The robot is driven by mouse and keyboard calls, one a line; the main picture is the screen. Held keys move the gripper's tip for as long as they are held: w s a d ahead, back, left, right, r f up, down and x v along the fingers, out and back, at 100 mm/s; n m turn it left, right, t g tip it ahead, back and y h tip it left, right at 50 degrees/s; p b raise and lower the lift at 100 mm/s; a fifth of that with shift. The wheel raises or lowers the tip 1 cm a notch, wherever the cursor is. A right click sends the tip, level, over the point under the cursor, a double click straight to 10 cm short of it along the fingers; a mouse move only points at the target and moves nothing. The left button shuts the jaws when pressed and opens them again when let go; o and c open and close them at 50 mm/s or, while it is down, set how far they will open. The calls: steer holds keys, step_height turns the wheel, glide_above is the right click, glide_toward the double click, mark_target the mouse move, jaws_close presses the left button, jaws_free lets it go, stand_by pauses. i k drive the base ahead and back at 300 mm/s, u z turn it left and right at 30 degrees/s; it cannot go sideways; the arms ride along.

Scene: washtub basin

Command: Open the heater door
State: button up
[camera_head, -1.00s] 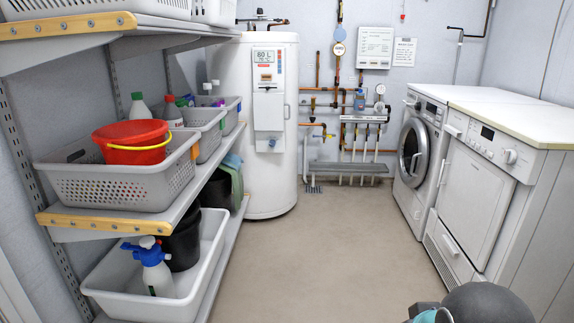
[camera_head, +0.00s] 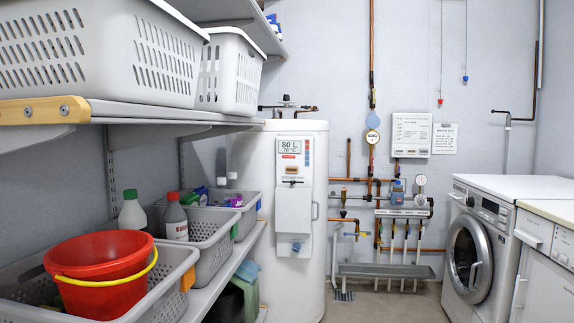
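The heater (camera_head: 272,160) is a tall white cylinder standing at the back wall, with a label reading 80 L near its top. On its front is a small raised white door panel (camera_head: 293,211), which looks shut. A handle (camera_head: 314,211) shows at the right side of this panel. A blue-grey knob (camera_head: 296,246) sits at the lower part of the front. My gripper is not in this view, so its state is hidden.
Shelves on the left hold white baskets (camera_head: 95,50), grey crates (camera_head: 175,290) and a red bucket (camera_head: 100,270). Copper pipes (camera_head: 372,60) run up the wall right of the heater. A washing machine (camera_head: 470,255) stands at right. Some floor shows in the middle.

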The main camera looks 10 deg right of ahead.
mark_target(293, 206)
steer(key=k, duration=0.5)
steer(key=u, duration=0.95)
steer(key=i, duration=1.15)
steer(key=z, duration=1.45)
steer(key=i, duration=1)
